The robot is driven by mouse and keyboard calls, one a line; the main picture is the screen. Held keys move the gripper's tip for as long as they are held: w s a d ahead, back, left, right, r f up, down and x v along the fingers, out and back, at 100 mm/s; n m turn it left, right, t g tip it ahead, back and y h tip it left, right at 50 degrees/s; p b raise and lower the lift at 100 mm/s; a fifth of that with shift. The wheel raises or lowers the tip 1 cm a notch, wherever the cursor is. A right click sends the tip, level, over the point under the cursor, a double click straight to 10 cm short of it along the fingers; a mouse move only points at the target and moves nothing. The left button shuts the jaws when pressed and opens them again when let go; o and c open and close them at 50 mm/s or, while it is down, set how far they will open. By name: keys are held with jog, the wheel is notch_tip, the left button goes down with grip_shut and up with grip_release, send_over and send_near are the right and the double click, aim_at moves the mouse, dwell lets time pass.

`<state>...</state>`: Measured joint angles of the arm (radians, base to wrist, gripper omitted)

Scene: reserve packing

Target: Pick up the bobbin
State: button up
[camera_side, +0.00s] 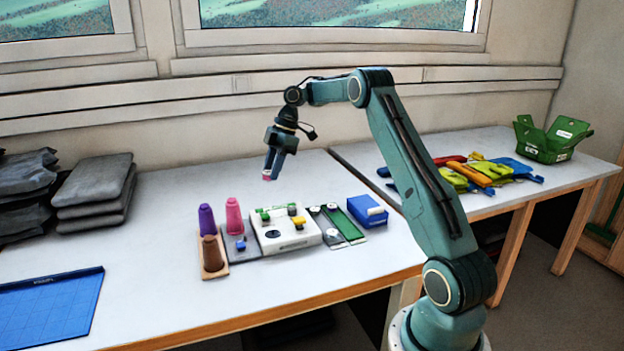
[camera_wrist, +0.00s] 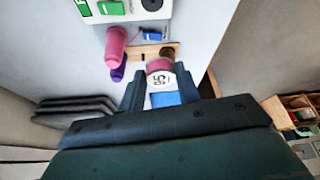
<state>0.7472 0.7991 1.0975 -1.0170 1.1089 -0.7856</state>
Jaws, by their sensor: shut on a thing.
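The bobbin (camera_wrist: 159,67) shows in the wrist view between my fingertips. It has a pink part and a white face with dark marks that look like a number. A blue patch (camera_wrist: 167,98) shows just below it between the fingers; I cannot tell whether it belongs to the bobbin. My gripper (camera_wrist: 161,84) is shut on the bobbin. In the side view my gripper (camera_side: 273,164) points down above the back of the white table, and a small pink bit of the bobbin (camera_side: 267,177) shows at its tips. The fingers hide most of it there.
In front stand purple (camera_side: 206,219), pink (camera_side: 233,216) and brown (camera_side: 212,254) cones, a white device (camera_side: 287,237), a green-lined tray (camera_side: 345,228) and a blue box (camera_side: 368,211). Grey folded cloth (camera_side: 95,190) and a blue mat (camera_side: 50,308) lie left. The table's back middle is clear.

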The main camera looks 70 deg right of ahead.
jog(key=shift+r, duration=0.65)
jog(key=shift+d, duration=0.1)
dwell(0.3)
jog(key=s+d+f+m+h, duration=0.15)
jog(key=d+m+h, duration=0.35)
jog(key=m, duration=0.5)
jog(key=s+d+f+m+h, duration=0.1)
jog(key=d+f+m+h, duration=0.15)
jog(key=d+m, duration=0.65)
jog(key=s+d+m+g, duration=0.1)
jog(key=s+m+g, duration=0.2)
jog(key=s+m, duration=0.3)
jog(key=s+d+m+g+y, duration=0.1)
jog(key=s+m, duration=0.5)
jog(key=m, duration=0.9)
jog(key=shift+s+d+m+g, duration=0.35)
jog(key=shift+d+g, duration=0.25)
jog(key=shift+g, duration=0.5)
